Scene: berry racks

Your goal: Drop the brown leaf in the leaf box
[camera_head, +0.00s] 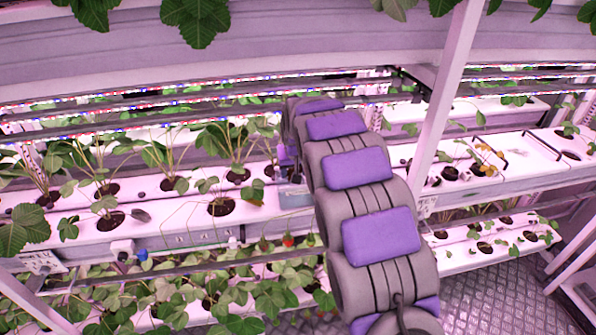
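My arm, in grey and purple segments, reaches from the bottom up to the rack and bends down at its far end. My gripper (290,172) seems to be at that end, beside the middle shelf; its fingers are too small and covered to make out. I cannot tell whether it holds anything.
Strawberry plants grow from round holes in the left white shelf (75,232). A red berry (288,240) hangs below its front edge. A pale upright post (440,105) stands right of my arm. Dense leaves fill the lower left shelf. Metal floor (480,300) shows at lower right.

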